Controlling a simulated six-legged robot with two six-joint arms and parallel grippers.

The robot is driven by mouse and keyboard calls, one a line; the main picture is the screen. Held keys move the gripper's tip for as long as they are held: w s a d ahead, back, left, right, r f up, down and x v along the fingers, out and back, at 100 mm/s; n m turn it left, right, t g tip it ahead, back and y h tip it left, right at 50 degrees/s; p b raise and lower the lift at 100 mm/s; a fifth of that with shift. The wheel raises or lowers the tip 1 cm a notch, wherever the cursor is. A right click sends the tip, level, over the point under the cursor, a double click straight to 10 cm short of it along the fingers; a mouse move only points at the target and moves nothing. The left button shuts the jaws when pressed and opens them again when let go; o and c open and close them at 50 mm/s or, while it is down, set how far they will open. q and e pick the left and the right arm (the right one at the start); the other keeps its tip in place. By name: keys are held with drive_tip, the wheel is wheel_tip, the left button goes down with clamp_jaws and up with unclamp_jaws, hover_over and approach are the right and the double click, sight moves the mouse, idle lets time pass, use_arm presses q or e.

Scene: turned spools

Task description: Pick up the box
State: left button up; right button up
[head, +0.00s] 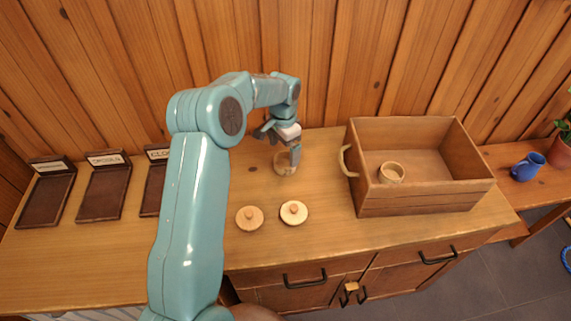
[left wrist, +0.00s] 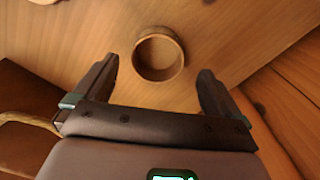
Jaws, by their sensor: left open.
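A small round wooden box (head: 286,168), open at the top, stands on the wooden counter. My left gripper (head: 282,144) is open and empty just above it and partly hides it in the head view. In the left wrist view the round box (left wrist: 159,74) lies ahead between the spread fingers of the left gripper (left wrist: 158,66); its hollow inside shows. I cannot tell whether a finger touches it. A second round wooden box (head: 392,173) is inside the large wooden crate (head: 420,200). My right gripper is not in view.
Two round wooden lids with knobs (head: 249,218) (head: 294,212) lie in front of the round box. The crate, with a rope handle (head: 347,161), stands to its right. Dark labelled trays (head: 103,190) are at the left. A blue mug (head: 527,167) stands far right. A plank wall closes the back.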

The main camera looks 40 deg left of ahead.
sight(285, 166)
use_arm(q)
drive_tip(key=shift+s+d+f, duration=0.15)
drive_tip(key=f, duration=0.1)
drive_tip(key=f+p, duration=0.1)
drive_tip(key=f, duration=0.2)
drive_tip(key=shift+w+f, duration=0.25)
drive_tip(key=shift+w, duration=0.05)
drive_tip(key=shift+f, duration=0.3)
drive_tip(key=shift+s+d+r, duration=0.1)
drive_tip(key=shift+s, duration=0.1)
drive_tip(key=shift+w+f, duration=0.2)
drive_tip(key=c, duration=1)
drive_tip(key=shift+s+r, duration=0.1)
drive_tip(key=shift+r, duration=0.05)
drive_tip(key=shift+c, duration=0.2)
